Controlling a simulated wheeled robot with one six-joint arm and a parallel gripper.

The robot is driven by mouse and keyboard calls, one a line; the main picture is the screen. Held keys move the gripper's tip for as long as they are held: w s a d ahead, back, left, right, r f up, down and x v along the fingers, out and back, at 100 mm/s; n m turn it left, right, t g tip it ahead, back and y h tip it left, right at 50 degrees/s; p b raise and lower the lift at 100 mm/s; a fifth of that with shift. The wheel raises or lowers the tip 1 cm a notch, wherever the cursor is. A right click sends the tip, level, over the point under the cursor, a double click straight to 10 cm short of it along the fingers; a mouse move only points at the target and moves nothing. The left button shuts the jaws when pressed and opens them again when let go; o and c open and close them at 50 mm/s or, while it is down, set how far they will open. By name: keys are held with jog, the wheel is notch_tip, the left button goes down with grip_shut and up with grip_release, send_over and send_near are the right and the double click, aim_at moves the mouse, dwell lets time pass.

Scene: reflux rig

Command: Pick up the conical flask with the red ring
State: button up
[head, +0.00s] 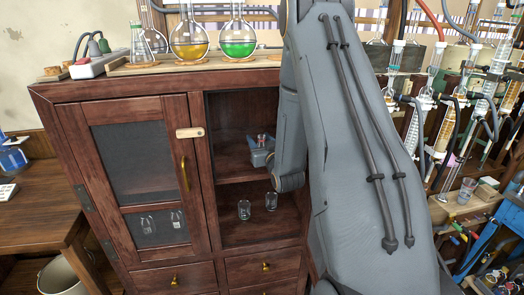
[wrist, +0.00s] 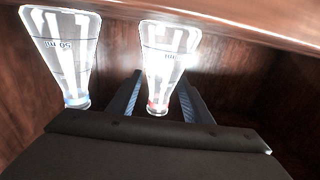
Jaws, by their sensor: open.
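The conical flask with the red ring (wrist: 165,62) is clear glass and appears neck-down in the wrist view, the red ring near its narrow end. My gripper (wrist: 160,88) is open, with one finger on each side of this flask's neck. I cannot tell whether either finger touches the glass. A similar flask with a blue ring (wrist: 65,50) stands to its left, outside the fingers. In the head view my gripper (head: 262,156) is inside the cabinet's upper open compartment, and a small part of the red-ringed flask (head: 261,140) shows above it. The blue-ringed flask cannot be made out there.
The wooden cabinet (head: 150,90) has a shut glazed door (head: 135,165) left of the open compartment. Two small glass vessels (head: 244,210) stand on the lower shelf. Yellow (head: 189,45) and green (head: 238,45) flasks stand on top. Crowded glassware fills the right side.

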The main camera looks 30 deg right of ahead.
jog(key=shift+w+d, duration=0.15)
jog(key=shift+w, duration=0.85)
jog(key=c, duration=1.1)
jog(key=shift+c, duration=0.2)
jog(key=shift+r, duration=0.2)
